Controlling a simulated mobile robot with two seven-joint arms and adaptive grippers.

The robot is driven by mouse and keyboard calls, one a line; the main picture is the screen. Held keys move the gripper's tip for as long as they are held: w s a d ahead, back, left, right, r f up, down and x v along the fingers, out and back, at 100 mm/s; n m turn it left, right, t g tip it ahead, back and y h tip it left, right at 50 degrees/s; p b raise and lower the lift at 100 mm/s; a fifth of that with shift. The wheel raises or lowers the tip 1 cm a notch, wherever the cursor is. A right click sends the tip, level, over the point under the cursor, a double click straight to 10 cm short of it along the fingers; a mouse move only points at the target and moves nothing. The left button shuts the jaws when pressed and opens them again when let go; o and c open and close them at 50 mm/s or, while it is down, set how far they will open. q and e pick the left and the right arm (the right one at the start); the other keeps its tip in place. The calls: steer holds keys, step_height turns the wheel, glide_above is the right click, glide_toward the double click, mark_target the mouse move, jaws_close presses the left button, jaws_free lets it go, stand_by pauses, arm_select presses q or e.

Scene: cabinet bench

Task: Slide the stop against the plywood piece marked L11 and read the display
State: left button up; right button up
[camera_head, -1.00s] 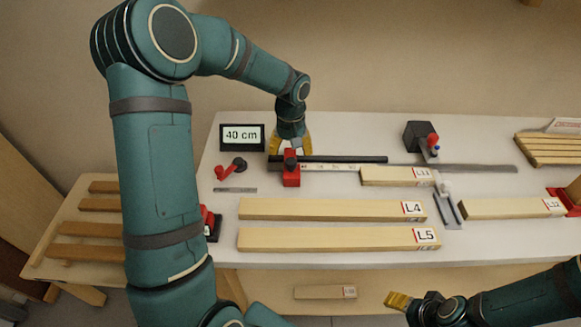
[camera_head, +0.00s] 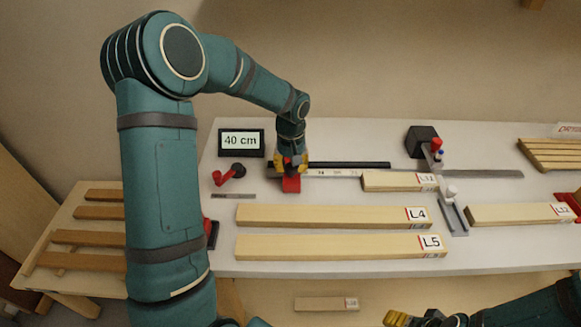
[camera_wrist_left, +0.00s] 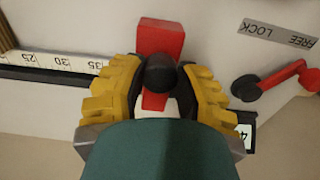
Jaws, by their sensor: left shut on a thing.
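The red stop (camera_head: 291,184) sits on the ruler rail near its left part; its black knob (camera_wrist_left: 161,73) shows in the left wrist view. My left gripper (camera_head: 291,163) is shut on the knob, one yellow finger on each side. The plywood piece marked L11 (camera_head: 393,181) lies against the rail to the right, with a clear gap of scale between it and the stop. The display (camera_head: 241,141) reads 40 cm. My right gripper (camera_head: 398,318) is at the bottom edge, partly cut off, and its jaw state is unclear.
Boards L4 (camera_head: 330,215) and L5 (camera_head: 340,246) lie in front of the rail, L12 (camera_head: 518,213) at right. A red lever (camera_head: 230,174) stands left of the stop, beside a FREE/LOCK plate (camera_wrist_left: 278,33). A black block (camera_head: 420,141) stands behind the rail.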

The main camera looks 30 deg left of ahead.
arm_select(q)
steer(key=shift+w+d, duration=0.65)
steer(key=shift+d, duration=0.35)
steer(key=shift+w+d, duration=0.6)
steer(key=shift+d, duration=0.35)
steer(key=shift+w+d, duration=0.3)
steer(key=shift+d, duration=0.25)
steer(key=shift+w+d, duration=0.3)
steer(key=shift+d, duration=0.2)
steer(key=shift+w+d, duration=0.3)
steer(key=shift+d, duration=0.25)
steer(key=shift+w+d, duration=0.3)
steer(key=shift+d, duration=0.2)
steer(key=shift+w+d, duration=0.6)
steer(key=shift+d, duration=0.4)
steer(key=shift+w+d, duration=0.6)
steer(key=shift+d, duration=0.45)
steer(key=shift+w+d, duration=0.55)
steer(key=shift+d, duration=0.3)
steer(key=shift+w+d, duration=0.55)
steer(key=shift+d, duration=0.25)
steer(key=o, duration=1)
